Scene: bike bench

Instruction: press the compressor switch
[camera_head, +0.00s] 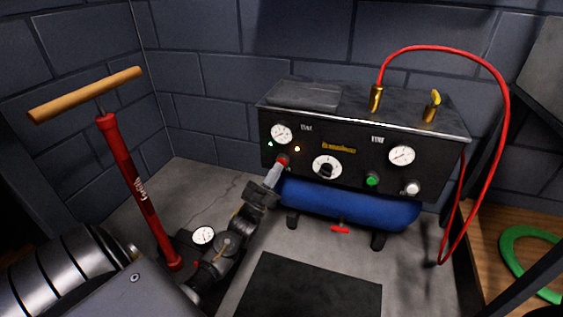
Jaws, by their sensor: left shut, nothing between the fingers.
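The compressor (338,146) stands against the back wall, with a black control panel above a blue tank (345,203). Its panel carries two white dials, a central round knob (327,167), a green button (372,180) and a white button (413,188). My left gripper (277,171) is shut and empty, its fingers pointing up at the panel's left part. A small red piece (283,160) shows right at its fingertips, below the left dial (281,133). I cannot tell whether they touch, and the fingers partly hide this spot. My right gripper is not in view.
A red floor pump (134,185) with a wooden handle stands left, its gauge (203,235) beside my left arm. A red hose (506,105) loops down the compressor's right side. A dark mat (312,290) lies in front. A green ring (515,258) lies at right.

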